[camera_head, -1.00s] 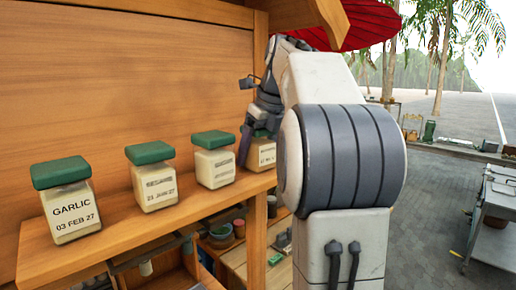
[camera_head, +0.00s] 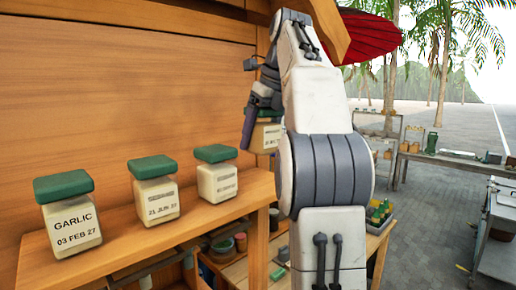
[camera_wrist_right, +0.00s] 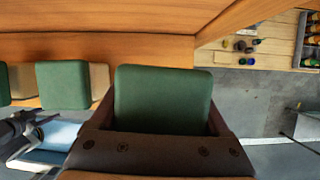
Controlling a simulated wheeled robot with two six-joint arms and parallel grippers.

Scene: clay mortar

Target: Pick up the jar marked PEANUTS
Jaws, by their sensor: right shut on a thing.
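My right gripper (camera_head: 253,122) is shut on a green-lidded jar (camera_head: 267,137) and holds it up at the right end of the shelf. The arm partly hides this jar, and its label is too small to read. In the right wrist view its green lid (camera_wrist_right: 163,97) sits between the two fingers. Three similar jars stand upright on the shelf: one marked GARLIC (camera_head: 71,222), a middle jar (camera_head: 158,197) dated in June, and a third jar (camera_head: 216,181) with an unclear label. My left gripper is not in view.
The wooden shelf (camera_head: 130,248) has a bare stretch right of the third jar. A wooden back panel (camera_head: 120,90) rises behind it. A red parasol (camera_head: 368,35) is beyond the arm. Lower worktops with small items stand below and to the right.

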